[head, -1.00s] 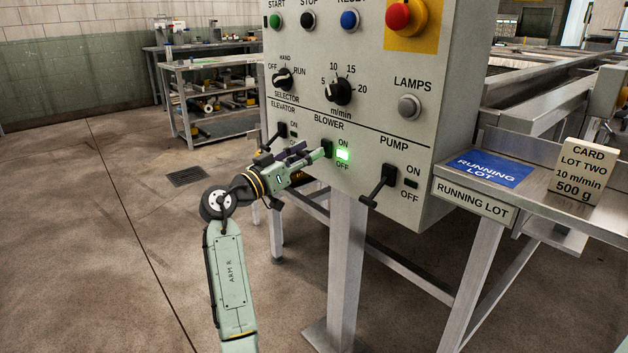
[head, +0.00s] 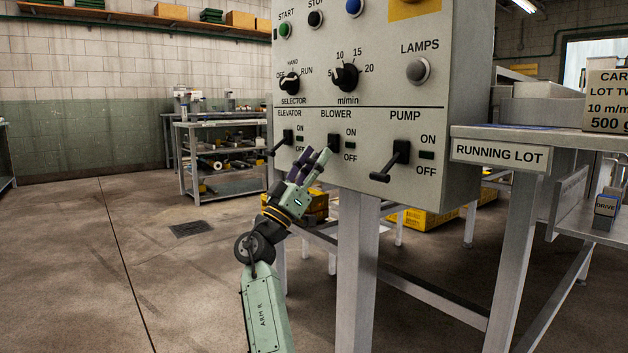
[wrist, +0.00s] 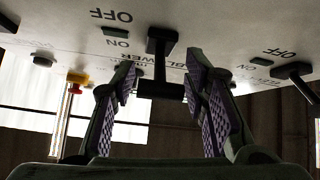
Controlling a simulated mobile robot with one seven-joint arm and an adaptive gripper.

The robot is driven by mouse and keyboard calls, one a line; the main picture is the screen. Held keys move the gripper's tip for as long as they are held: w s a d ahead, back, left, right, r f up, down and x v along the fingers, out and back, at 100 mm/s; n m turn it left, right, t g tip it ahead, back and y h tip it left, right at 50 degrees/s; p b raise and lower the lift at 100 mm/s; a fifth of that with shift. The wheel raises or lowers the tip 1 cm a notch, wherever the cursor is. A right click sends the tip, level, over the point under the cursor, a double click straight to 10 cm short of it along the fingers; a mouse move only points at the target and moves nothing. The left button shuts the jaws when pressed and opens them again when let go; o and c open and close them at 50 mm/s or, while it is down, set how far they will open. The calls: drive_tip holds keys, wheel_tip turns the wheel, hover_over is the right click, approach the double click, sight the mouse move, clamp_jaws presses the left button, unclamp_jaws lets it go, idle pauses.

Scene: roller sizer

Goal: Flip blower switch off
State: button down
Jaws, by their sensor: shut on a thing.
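The blower switch (head: 333,143) is a black T-handled lever on the pale control panel (head: 450,100), under the BLOWER label. Its small lamp (head: 350,146) between ON and OFF is dark. My gripper (head: 319,156) reaches up to the switch from the lower left.
The elevator switch (head: 287,138) is close on the left and the pump switch (head: 392,160) on the right. A selector knob (head: 289,84) and speed dial (head: 345,77) sit above. A panel leg (head: 357,260) stands below. The floor at left is open.

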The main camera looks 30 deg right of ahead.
drive_tip(key=shift+s+d+h+b, duration=0.1)
drive_tip(key=shift+s+h+b, duration=0.15)
drive_tip(key=shift+b, duration=0.3)
drive_tip(key=c, duration=0.9)
unclamp_jaws()
drive_tip(key=shift+w, duration=0.1)
drive_tip(key=shift+c, duration=0.2)
drive_tip(key=shift+f, duration=0.1)
drive_tip(key=shift+a+f, duration=0.35)
drive_tip(key=shift+f, duration=0.05)
drive_tip(key=s+a, duration=0.1)
drive_tip(key=a, duration=1.1)
drive_tip(key=shift+s, duration=0.35)
